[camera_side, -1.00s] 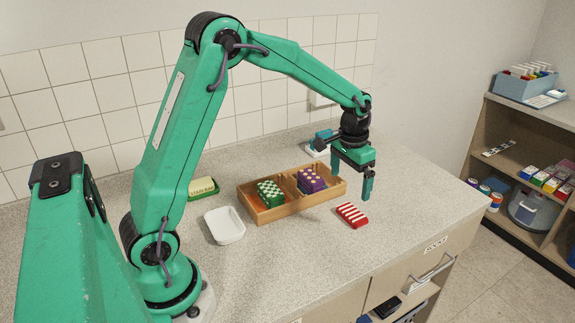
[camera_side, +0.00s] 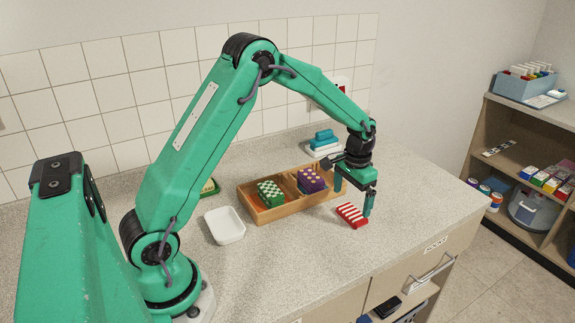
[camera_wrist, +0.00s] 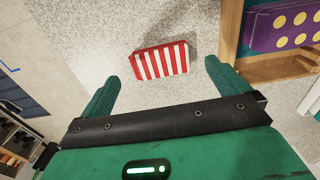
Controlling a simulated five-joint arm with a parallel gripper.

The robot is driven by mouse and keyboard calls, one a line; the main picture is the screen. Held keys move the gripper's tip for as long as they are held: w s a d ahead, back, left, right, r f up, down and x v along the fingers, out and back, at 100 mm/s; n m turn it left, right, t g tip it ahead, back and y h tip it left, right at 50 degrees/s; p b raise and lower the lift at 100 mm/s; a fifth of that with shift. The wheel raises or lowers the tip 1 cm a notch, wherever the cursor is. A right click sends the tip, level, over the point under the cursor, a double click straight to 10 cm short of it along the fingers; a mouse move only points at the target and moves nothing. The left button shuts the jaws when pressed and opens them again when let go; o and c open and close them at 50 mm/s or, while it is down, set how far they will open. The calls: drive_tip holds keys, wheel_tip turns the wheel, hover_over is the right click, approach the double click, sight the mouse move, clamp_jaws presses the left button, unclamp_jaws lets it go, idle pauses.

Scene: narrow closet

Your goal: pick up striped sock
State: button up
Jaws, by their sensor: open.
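The striped sock (camera_side: 351,215) is a folded red and white bundle lying on the speckled counter, right of the wooden box. My gripper (camera_side: 354,204) is open and low over the counter, pointing down, with a finger on either side of the sock in the side view. In the wrist view the sock (camera_wrist: 160,61) lies just beyond the fingertips and roughly between them, with nothing held by my gripper (camera_wrist: 160,80).
The wooden box (camera_side: 262,219) holds a green checked bundle (camera_side: 271,193) and a purple dotted bundle (camera_side: 311,181). A white tray (camera_side: 225,226) stands to its left. The counter's front right is clear.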

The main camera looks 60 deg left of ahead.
sight(350, 213)
drive_tip(key=shift+f, duration=0.15)
drive_tip(key=shift+w+f, duration=0.1)
drive_tip(key=shift+f, duration=2.4)
drive_tip(key=shift+c, duration=0.4)
drive_tip(key=c, duration=0.8)
drive_tip(key=shift+r, duration=0.2)
drive_tip(key=shift+r, duration=0.6)
drive_tip(key=r, duration=0.1)
drive_tip(key=d+r, duration=0.1)
drive_tip(key=r, duration=0.1)
drive_tip(key=shift+r, duration=0.1)
drive_tip(key=s+d+r, duration=0.1)
drive_tip(key=d+r, duration=0.1)
drive_tip(key=d, duration=0.1)
drive_tip(key=s+d+r, duration=0.2)
drive_tip(key=d, duration=0.1)
drive_tip(key=s+d+r, duration=0.2)
drive_tip(key=d, duration=0.1)
drive_tip(key=shift+d+r, duration=0.15)
drive_tip(key=shift+d, duration=0.15)
